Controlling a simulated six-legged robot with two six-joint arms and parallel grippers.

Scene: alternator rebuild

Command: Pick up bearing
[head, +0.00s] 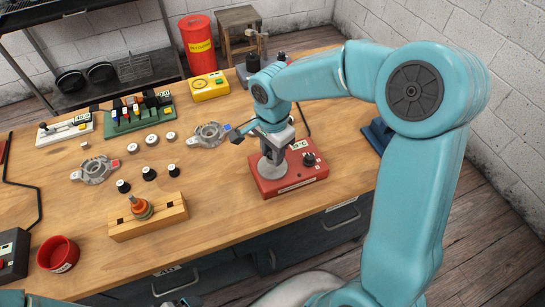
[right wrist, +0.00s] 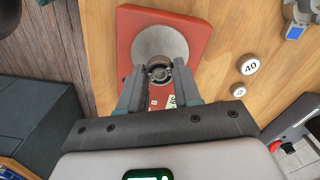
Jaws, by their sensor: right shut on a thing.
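My right gripper (head: 273,152) is over the grey round plate of a red device (head: 308,176) near the right side of the bench. In the right wrist view its fingers (right wrist: 158,84) are closed on a small round ring-shaped bearing (right wrist: 159,73), dark with a brownish rim. The grey plate (right wrist: 160,42) lies behind the bearing in that view. I cannot tell whether the bearing touches the plate. In the head view the bearing is hidden by the gripper. My left gripper is not in view.
Several small round parts lie between. The front bench middle is clear.

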